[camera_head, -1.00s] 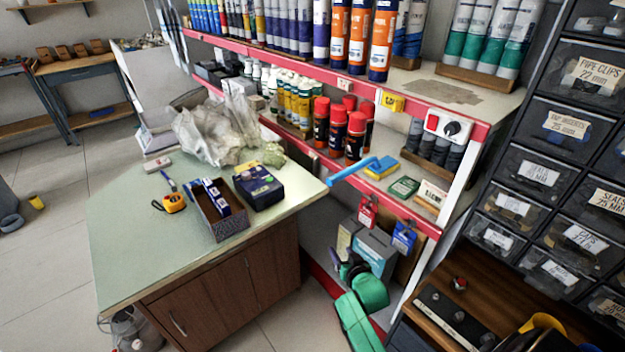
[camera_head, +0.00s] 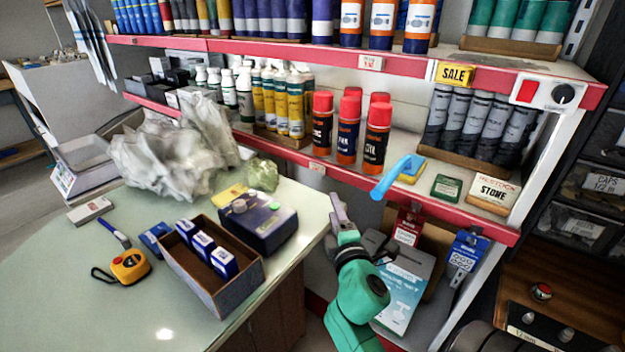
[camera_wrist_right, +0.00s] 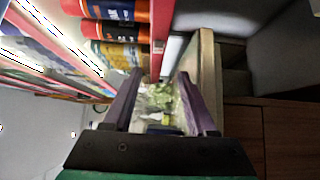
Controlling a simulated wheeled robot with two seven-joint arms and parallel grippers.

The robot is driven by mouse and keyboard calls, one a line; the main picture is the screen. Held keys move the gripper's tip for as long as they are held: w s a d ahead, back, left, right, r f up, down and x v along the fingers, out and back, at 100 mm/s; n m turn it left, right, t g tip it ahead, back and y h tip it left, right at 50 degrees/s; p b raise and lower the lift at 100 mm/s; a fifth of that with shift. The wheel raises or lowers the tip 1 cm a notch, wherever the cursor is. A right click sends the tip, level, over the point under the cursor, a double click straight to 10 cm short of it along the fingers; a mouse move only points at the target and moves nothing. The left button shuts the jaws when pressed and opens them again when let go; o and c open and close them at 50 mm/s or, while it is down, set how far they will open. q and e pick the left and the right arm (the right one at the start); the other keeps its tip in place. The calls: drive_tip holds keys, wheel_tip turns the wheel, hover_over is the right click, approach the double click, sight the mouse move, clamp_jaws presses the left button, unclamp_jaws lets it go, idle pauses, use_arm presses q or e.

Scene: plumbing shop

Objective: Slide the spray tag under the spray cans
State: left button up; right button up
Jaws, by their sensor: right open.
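Three or more spray cans with red caps (camera_head: 348,130) stand in a cluster on the lower red-edged shelf. A small pale tag (camera_head: 317,168) sits on that shelf's red front rail, below and slightly left of the cans; its print is too small to read. It also seems to show in the right wrist view (camera_wrist_right: 158,47), on the red rail beside the cans (camera_wrist_right: 110,30). My right gripper (camera_head: 337,207) is below the rail, near the table corner, apart from the tag. In the wrist view its purple fingers (camera_wrist_right: 160,76) are spread with nothing held between them.
A blue-handled tool (camera_head: 397,178) juts over the shelf edge right of the cans. A red hang tag (camera_head: 408,227) and a blue one (camera_head: 465,255) hang below the rail. The green-topped table (camera_head: 75,270) holds an open box (camera_head: 222,295) and a crumpled plastic bag (camera_head: 170,155).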

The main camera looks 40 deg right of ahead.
sight(322, 174)
drive_tip(key=x, duration=1.4)
drive_tip(key=shift+d+r, duration=0.15)
drive_tip(key=shift+d, duration=0.05)
clamp_jaws()
idle(0.6)
